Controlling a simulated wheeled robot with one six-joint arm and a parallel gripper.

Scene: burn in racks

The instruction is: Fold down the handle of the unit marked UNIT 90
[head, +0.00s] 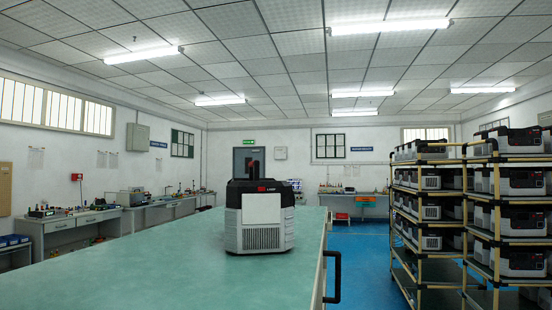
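A grey and black power unit (262,222) stands upright on the green tabletop (150,262). A vented side and a pale side face me. A narrow dark piece with some red (254,169) rises above its top; it looks like the raised handle seen nearly edge-on, but I cannot be sure. I cannot read the small label on the unit, so I cannot tell whether it says UNIT 90. My gripper is not in view.
Racks (470,225) at the right hold several similar units. A black bar handle (336,277) sticks out from the table's right edge. Blue floor (362,262) lies open between table and racks. Workbenches (75,228) line the left wall. The tabletop around the unit is clear.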

